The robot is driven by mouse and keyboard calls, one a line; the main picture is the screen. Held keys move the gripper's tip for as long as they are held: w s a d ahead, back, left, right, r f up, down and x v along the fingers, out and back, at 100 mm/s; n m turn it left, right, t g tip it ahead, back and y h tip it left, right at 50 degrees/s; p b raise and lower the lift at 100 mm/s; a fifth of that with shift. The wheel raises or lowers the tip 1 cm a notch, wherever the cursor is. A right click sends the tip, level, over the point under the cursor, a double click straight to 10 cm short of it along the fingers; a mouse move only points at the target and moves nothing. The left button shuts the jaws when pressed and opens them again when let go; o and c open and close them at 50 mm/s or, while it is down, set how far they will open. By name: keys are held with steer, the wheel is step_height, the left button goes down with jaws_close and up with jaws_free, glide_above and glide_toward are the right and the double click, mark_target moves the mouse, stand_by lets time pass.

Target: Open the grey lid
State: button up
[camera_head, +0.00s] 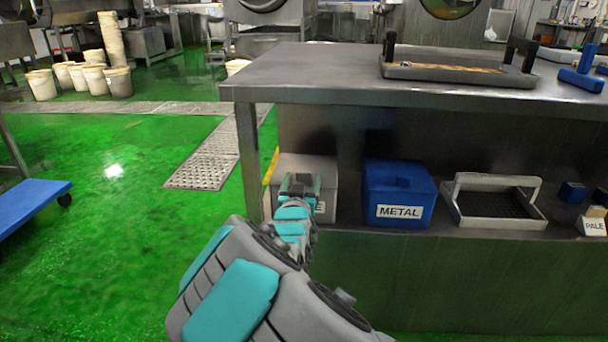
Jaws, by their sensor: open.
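A grey box with a grey lid (305,161) stands on the lower shelf of the steel table, near its left leg. Its lid looks closed, as far as it shows. My gripper (300,183) is in front of the box and hides much of its front and part of its lid. A white label on the box shows only in part. The gripper looks open and empty. I cannot tell whether it touches the box.
A blue box (400,182) labelled METAL stands right of the grey box. A handled grey tray (500,222) is further right. The steel tabletop (310,80) overhangs the shelf. The table leg (249,160) is close on the left. Green floor (110,225) is open at left.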

mark_target(303, 175)
steer(key=shift+w+d, duration=0.1)
steer(key=shift+w, duration=1.45)
jaws_close()
stand_by(0.4)
